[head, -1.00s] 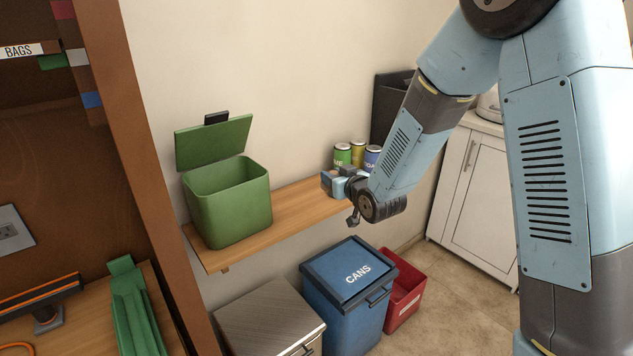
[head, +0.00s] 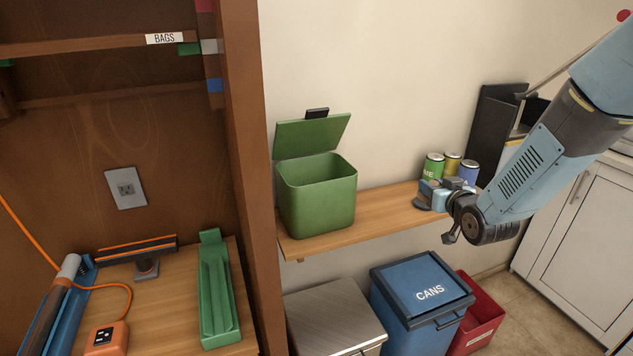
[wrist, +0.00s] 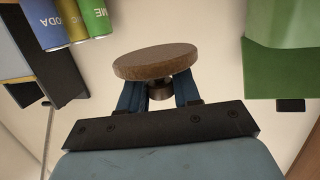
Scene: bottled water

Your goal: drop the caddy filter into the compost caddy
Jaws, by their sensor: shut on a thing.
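The compost caddy (head: 318,205) is a green bin with its lid (head: 311,135) raised, at the left end of a wooden shelf. Its green side also shows at the right edge of the wrist view (wrist: 283,70). My gripper (wrist: 158,90) is shut on the caddy filter (wrist: 155,62), a round brown-grey disc with a short metal neck between the blue fingers. In the head view, my gripper (head: 440,192) is to the right of the caddy, in front of the cans. The filter (head: 423,207) shows there only as a small dark edge, apart from the caddy.
Several cans (head: 434,167) stand on the wooden shelf (head: 385,212), which is bare between them and the caddy. Below are a metal-topped bin (head: 335,315), a blue cans bin (head: 420,290) and a red bin (head: 484,312). A brown cabinet wall (head: 245,150) stands left of the caddy.

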